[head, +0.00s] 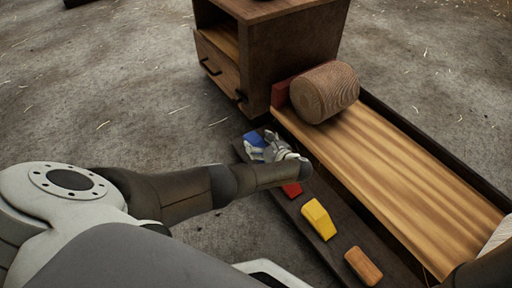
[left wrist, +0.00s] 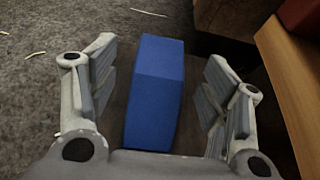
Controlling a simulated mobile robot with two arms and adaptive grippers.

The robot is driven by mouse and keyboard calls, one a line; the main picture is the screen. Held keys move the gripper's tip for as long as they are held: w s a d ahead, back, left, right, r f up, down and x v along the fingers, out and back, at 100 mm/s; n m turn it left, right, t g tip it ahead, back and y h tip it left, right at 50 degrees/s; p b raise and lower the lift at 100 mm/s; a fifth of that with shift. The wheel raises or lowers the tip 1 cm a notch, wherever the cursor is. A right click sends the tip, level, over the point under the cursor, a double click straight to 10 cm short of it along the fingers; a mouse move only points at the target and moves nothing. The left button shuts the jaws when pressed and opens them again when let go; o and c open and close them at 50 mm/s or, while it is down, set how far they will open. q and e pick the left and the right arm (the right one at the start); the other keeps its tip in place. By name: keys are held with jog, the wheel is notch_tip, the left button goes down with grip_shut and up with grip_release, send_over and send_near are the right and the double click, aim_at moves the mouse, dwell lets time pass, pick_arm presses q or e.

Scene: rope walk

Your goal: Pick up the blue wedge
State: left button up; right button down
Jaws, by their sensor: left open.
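The blue wedge (head: 254,139) lies at the far end of a dark low board, partly hidden by my left gripper (head: 262,150) in the head view. In the left wrist view the blue wedge (left wrist: 155,92) stands out between the two open fingers of my left gripper (left wrist: 157,95). There are gaps between it and the fingers on both sides, and nothing is gripped. My right gripper is not in view.
A red block (head: 291,189), a yellow wedge (head: 318,219) and an orange-brown block (head: 363,266) lie along the dark board (head: 335,244). A wooden ramp (head: 390,170) with a ribbed roll (head: 324,92) is at the right. A wooden cabinet (head: 285,50) stands behind.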

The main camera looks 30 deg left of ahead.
aim_at(254, 138)
pick_arm(q)
jog(key=shift+w+a+f+b, duration=0.15)
jog(key=shift+a+f+b, duration=0.15)
jog(key=shift+a+f, duration=0.1)
jog(key=b+x, duration=0.2)
jog(key=x, duration=0.1)
jog(key=shift+b, duration=0.3)
jog(key=shift+w+a, duration=0.25)
jog(key=shift+a, duration=0.15)
jog(key=shift+r, duration=0.1)
jog(key=c, duration=1.2)
